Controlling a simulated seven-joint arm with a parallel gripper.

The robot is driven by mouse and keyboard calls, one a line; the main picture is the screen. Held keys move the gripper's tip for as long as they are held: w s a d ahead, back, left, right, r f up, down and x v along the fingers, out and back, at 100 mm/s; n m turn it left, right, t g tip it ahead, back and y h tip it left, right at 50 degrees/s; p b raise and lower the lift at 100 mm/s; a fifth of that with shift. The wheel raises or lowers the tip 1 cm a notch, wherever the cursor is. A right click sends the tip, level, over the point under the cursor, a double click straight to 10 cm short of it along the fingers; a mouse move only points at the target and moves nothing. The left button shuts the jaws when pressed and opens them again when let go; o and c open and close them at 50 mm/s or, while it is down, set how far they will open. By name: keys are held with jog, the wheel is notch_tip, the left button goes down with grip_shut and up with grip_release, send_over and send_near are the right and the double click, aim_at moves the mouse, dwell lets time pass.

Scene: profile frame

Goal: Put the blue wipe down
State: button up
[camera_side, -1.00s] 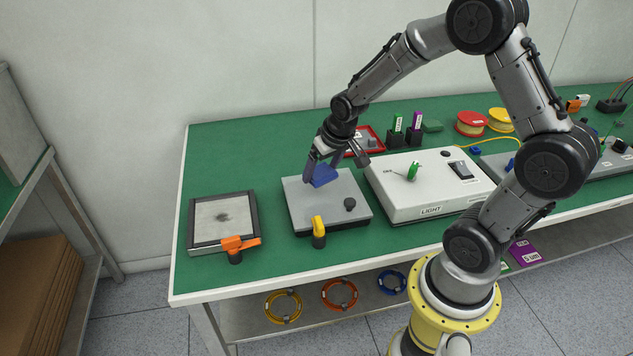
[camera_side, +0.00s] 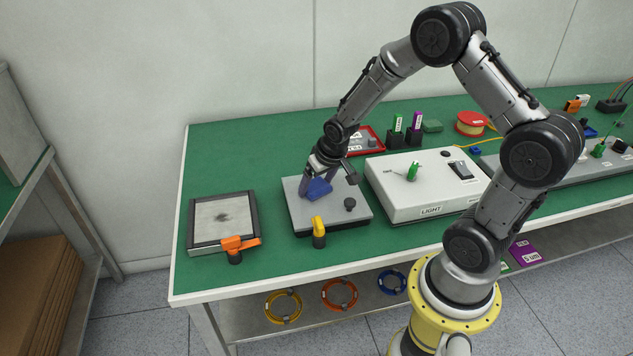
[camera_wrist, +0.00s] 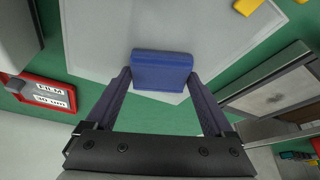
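The blue wipe (camera_side: 318,187) is a small blue block between the fingers of my gripper (camera_side: 318,192). In the wrist view the blue wipe (camera_wrist: 162,68) spans the gap between the two fingertips, and my gripper (camera_wrist: 160,76) looks shut on its sides. The wipe is low over the grey plate box (camera_side: 343,215), towards its back edge. I cannot tell for sure whether it touches the plate. The plate also shows in the wrist view (camera_wrist: 100,35), behind the wipe.
The white light box (camera_side: 428,190) is to the right, a red tray (camera_side: 372,143) behind. A framed panel (camera_side: 205,240) with an orange clamp (camera_side: 240,243) lies left. Green table lies bare between.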

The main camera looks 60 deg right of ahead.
jog(key=shift+o, duration=0.7)
jog(key=shift+r, duration=0.1)
jog(key=shift+r, duration=0.3)
jog(key=s+a+r+n, duration=0.1)
jog(key=s+a+r, duration=0.25)
jog(key=r, duration=0.35)
jog(key=s+a+r+n+t, duration=0.1)
jog(key=s+a+r, duration=0.2)
jog(key=s+r, duration=0.25)
jog(key=s+a+r, duration=0.3)
jog(key=r, duration=0.4)
jog(key=s+a+r+n+y, duration=0.1)
jog(key=s+a+n, duration=0.1)
jog(key=s, duration=0.8)
jog(key=shift+a+r+n+y, duration=0.3)
jog(key=shift+a+r+y, duration=0.1)
jog(key=shift+a, duration=0.45)
